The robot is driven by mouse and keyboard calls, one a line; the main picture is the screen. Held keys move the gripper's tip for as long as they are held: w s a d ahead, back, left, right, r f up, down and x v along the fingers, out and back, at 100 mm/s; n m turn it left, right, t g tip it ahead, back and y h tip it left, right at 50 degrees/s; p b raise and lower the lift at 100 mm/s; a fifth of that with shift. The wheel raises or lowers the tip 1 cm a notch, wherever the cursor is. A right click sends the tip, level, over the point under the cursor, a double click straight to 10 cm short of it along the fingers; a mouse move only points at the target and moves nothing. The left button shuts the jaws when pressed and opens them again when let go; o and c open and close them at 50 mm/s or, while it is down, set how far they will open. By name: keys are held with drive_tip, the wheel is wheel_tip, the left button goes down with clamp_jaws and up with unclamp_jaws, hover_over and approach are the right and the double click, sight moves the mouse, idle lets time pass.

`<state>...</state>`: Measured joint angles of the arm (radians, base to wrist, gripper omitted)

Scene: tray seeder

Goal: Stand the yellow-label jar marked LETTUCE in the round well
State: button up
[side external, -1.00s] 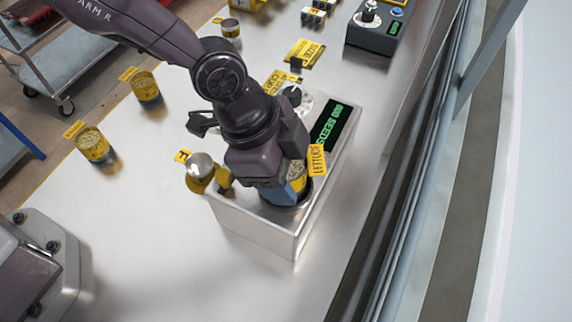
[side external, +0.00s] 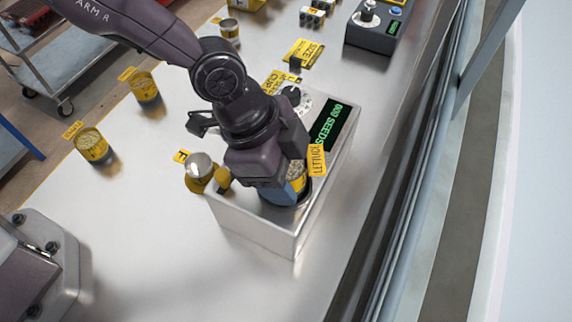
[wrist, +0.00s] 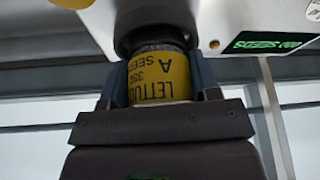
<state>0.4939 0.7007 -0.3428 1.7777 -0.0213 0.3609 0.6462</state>
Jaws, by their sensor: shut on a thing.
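The yellow-label jar marked LETTUCE (wrist: 162,80) is between the two fingers of my gripper (wrist: 160,88) in the wrist view. My gripper is shut on it. The jar is at the dark round well (side external: 299,200) in the top of the metal seeder box (side external: 262,232). In the wrist view its far end meets the dark ring of the well (wrist: 132,40). How deep it sits is hidden.
The box carries a green display (side external: 335,127) and a dial (side external: 293,97). A dark control box (side external: 375,27) stands at the back. The front bench is clear.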

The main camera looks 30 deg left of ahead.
drive_tip(key=shift+r, duration=1.15)
drive_tip(key=shift+f, duration=0.45)
drive_tip(key=shift+f, duration=0.85)
